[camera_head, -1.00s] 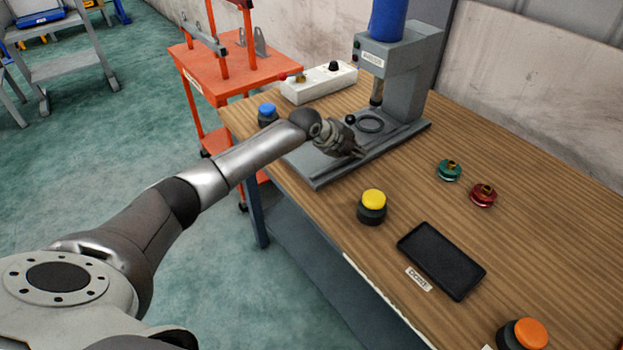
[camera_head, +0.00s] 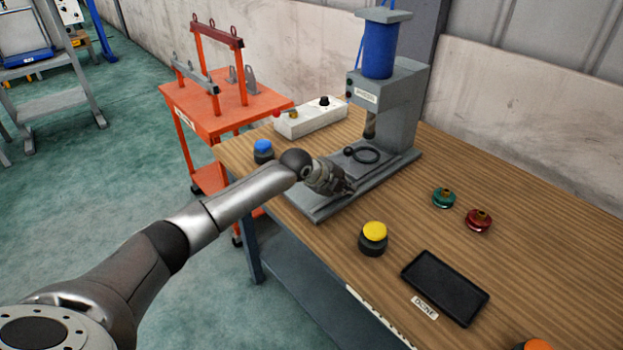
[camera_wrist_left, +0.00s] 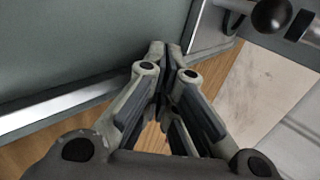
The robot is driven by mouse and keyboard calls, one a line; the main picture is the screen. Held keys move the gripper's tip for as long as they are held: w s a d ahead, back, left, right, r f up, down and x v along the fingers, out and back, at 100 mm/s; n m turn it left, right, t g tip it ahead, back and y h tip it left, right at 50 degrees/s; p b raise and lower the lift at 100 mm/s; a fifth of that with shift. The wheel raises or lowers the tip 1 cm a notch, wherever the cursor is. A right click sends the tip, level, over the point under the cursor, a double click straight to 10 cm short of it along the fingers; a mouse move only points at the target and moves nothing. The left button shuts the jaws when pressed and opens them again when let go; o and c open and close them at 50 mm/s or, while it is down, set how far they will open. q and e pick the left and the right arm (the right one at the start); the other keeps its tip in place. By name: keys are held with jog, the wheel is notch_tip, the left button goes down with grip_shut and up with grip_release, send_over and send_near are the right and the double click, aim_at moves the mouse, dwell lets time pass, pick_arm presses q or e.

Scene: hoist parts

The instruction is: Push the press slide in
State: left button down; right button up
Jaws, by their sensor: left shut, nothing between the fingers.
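The press (camera_head: 398,115) is a grey machine with a blue cylinder, standing on the wooden table. Its slide (camera_head: 372,166), a flat grey plate with a dark ring and a black ball knob (camera_head: 348,151), sits low on the long press base, below the ram. My left gripper (camera_head: 349,189) is shut and empty over the front part of the base, on the near side of the knob. In the left wrist view the closed fingers (camera_wrist_left: 165,55) point toward a grey surface, and the black knob (camera_wrist_left: 272,14) shows at upper right. Contact cannot be told. My right gripper is not in view.
A white control box (camera_head: 310,118) and a blue button (camera_head: 263,150) are at the table's left side. A yellow button (camera_head: 373,236), black tray (camera_head: 445,286), green part (camera_head: 444,197) and red part (camera_head: 479,220) lie to the right. An orange cart (camera_head: 215,105) stands behind.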

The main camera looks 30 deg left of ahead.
pick_arm(q)
jog(key=shift+s+a+r+b, duration=0.2)
jog(key=shift+s+a+r, duration=0.2)
jog(key=shift+s, duration=0.15)
jog(key=shift+s+a+r+b, duration=0.15)
jog(key=shift+s+a+r, duration=0.2)
jog(key=shift+s, duration=0.15)
jog(key=shift+s+d+r, duration=0.1)
jog(key=shift+d+r, duration=0.05)
jog(key=shift+r, duration=0.1)
jog(key=shift+s+r, duration=0.45)
jog(key=shift+r, duration=0.15)
jog(key=v, duration=0.4)
jog(key=shift+s+b, duration=0.1)
jog(key=shift+b, duration=0.2)
jog(key=shift+s+a+r, duration=0.25)
jog(key=shift+s+r, duration=0.15)
jog(key=shift+r, duration=0.05)
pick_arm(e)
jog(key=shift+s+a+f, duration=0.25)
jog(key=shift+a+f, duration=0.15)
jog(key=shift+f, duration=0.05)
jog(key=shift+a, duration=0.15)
